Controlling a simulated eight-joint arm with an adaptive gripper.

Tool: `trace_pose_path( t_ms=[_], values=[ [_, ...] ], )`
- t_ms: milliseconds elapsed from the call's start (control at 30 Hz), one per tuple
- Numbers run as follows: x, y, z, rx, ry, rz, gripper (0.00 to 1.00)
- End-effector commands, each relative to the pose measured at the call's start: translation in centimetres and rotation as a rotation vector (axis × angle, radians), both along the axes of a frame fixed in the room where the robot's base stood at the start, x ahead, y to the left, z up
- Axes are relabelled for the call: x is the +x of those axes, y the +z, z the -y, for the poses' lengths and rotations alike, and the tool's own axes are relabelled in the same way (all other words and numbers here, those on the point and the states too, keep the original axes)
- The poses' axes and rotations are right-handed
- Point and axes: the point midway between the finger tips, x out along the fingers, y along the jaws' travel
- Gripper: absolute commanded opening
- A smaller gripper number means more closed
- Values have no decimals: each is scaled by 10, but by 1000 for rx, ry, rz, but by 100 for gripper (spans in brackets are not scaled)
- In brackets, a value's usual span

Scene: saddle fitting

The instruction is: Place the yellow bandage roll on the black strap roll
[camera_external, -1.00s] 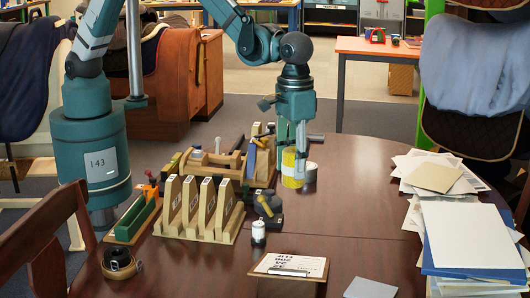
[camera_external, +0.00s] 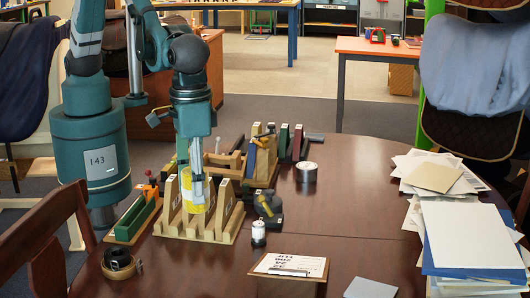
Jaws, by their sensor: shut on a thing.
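My gripper (camera_external: 197,188) is shut on the yellow bandage roll (camera_external: 188,201). It holds the roll over the wooden slotted rack on the left half of the table, with the gripper pointing down. The fingers cover part of the roll. The black strap roll (camera_external: 118,261) lies on the table at the front left, with a small buckle end beside it. The yellow roll is apart from it, farther back and to the right.
The wooden rack (camera_external: 225,228) with upright dividers stands below and around my gripper. A green tool block (camera_external: 135,217), a small white bottle (camera_external: 258,233) and a clipboard (camera_external: 290,266) are nearby. A chair (camera_external: 45,240) borders the left edge.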

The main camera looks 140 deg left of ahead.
Motion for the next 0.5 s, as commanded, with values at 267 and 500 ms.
trace_pose_path(
  t_ms=[267,500],
  values=[
    [-15,7,79,0,-15,0,24],
    [-33,12,141,0,-25,0,24]
  ],
)
